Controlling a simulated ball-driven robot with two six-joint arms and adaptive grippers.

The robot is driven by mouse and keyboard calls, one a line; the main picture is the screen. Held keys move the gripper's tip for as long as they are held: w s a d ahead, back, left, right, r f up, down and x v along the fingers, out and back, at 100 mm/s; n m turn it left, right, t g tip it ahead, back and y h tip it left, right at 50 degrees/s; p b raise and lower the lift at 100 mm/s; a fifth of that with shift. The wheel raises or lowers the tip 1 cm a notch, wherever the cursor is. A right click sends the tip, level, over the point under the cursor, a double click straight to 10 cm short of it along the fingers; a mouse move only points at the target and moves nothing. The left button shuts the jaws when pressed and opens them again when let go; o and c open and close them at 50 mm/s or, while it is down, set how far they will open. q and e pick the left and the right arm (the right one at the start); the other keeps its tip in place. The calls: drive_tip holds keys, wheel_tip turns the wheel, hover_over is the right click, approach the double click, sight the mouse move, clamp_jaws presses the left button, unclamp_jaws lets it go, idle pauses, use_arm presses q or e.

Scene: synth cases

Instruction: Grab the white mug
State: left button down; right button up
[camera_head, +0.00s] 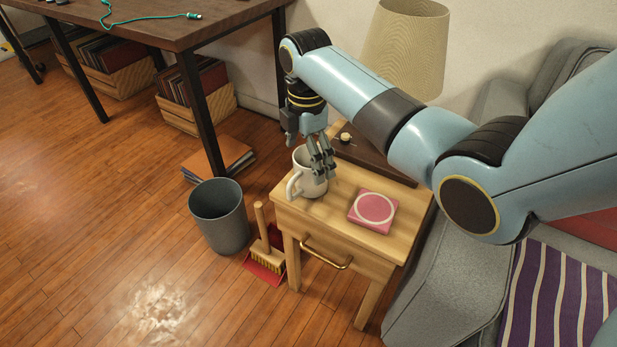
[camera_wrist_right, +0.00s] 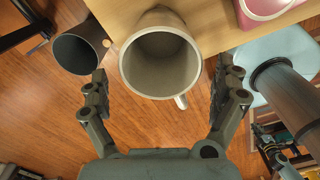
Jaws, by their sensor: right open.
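The white mug (camera_head: 306,181) stands upright near the back left edge of the small wooden side table (camera_head: 335,228), its handle toward the front left. In the right wrist view I look into the empty mouth of the mug (camera_wrist_right: 160,62), with the handle at its lower right. My right gripper (camera_head: 321,168) is open at the mug; its fingers cover part of the mug's right side in the head view. In the right wrist view the open fingers of the gripper (camera_wrist_right: 164,82) spread left and right of the mug, with gaps showing. My left gripper is not in view.
A pink box with a white ring (camera_head: 373,209) lies right of the mug. A dark flat case (camera_head: 367,158) and a lamp (camera_head: 407,48) are behind. A grey bin (camera_head: 218,215) and a broom with a red dustpan (camera_head: 266,250) stand left of the table. A grey sofa (camera_head: 440,290) is at right.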

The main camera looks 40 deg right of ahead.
sight(308, 173)
wheel_tip(308, 173, down, 5)
drive_tip(key=shift+s+d+f+b, duration=0.1)
drive_tip(key=shift+f+b, duration=0.05)
drive_tip(key=shift+b, duration=1)
drive_tip(key=c, duration=0.4)
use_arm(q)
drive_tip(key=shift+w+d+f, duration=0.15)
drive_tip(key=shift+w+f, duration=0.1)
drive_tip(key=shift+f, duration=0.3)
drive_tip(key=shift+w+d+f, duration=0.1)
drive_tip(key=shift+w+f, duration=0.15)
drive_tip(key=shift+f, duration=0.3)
use_arm(e)
drive_tip(key=c, duration=0.9)
